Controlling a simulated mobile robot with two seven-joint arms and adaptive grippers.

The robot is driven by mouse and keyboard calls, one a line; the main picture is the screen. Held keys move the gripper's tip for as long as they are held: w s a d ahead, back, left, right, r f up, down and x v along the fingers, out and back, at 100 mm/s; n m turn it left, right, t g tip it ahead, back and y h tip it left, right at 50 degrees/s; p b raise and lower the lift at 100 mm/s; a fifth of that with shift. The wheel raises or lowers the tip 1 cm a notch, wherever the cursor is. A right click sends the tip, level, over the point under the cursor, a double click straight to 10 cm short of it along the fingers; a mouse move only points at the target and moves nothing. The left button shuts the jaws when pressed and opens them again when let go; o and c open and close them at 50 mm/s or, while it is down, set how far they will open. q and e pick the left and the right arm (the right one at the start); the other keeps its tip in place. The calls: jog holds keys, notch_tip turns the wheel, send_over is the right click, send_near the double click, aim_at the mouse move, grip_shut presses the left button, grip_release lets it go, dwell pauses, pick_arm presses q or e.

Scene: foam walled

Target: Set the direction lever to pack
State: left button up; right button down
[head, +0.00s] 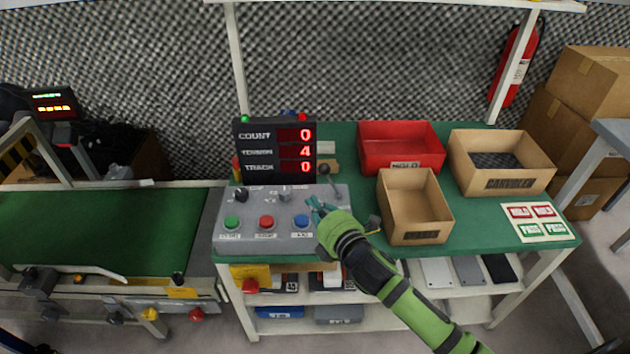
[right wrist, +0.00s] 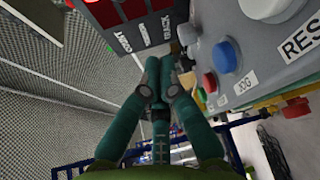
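The grey control panel (head: 275,240) sits on the green bench. A lever with a black ball knob (head: 325,169) and thin stem stands at its back right corner, knob tilted toward the left; its direction label is too small to read. My right gripper (head: 314,205) is over the panel's right part, in front of the lever and apart from it. In the right wrist view its teal fingers (right wrist: 160,63) lie together with nothing visible between them. The lever cannot be made out in that view. My left gripper is not in view.
The panel carries green (head: 232,222), red (head: 266,222) and blue (head: 302,221) buttons. A white button (right wrist: 265,8) shows in the wrist view. The display (head: 275,150) stands behind. A red bin (head: 400,162) and cardboard boxes (head: 415,232) are to the right.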

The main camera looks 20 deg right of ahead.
jog(key=x, duration=0.8)
jog(key=shift+w+d+b, duration=0.1)
jog(key=shift+w+b, duration=0.05)
jog(key=shift+b, duration=0.15)
jog(key=shift+s+d+r+p, duration=0.1)
jog(key=shift+d+r+p, duration=0.15)
jog(key=shift+d, duration=0.35)
jog(key=shift+s+d+r+p, duration=0.15)
jog(key=shift+d+r+p, duration=0.05)
jog(key=shift+d, duration=0.45)
jog(key=shift+s+d+r, duration=0.1)
jog(key=shift+d+r, duration=0.05)
jog(key=shift+d, duration=0.35)
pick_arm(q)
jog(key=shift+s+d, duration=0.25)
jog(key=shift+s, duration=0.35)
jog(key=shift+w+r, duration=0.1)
